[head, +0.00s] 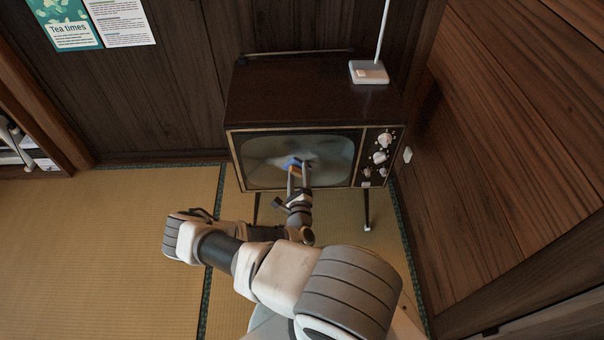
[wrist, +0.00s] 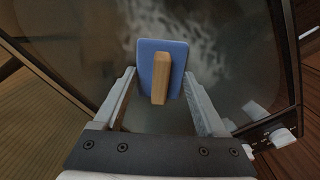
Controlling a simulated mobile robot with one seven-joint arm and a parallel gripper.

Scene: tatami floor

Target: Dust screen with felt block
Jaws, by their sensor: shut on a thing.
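The screen (head: 265,170) is the grey-green glass of an old wooden television that stands on thin legs. Pale, streaky dust (wrist: 180,30) lies on the glass in the wrist view, mostly in the upper middle. My gripper (head: 299,172) is in front of the middle of the screen. It is shut on the felt block (wrist: 149,62), a blue pad with a wooden handle (wrist: 161,80) facing my wrist. The block also shows as a small blue patch in the head view (head: 291,162). The pad's face toward the glass is hidden, so I cannot tell whether it touches.
Knobs (head: 381,157) line the television's right panel. A white device with a rod (head: 369,72) stands on its top. A wooden wall (head: 500,130) is close on the right. Open tatami (head: 110,250) lies to the left, with a shelf (head: 25,150) at the far left.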

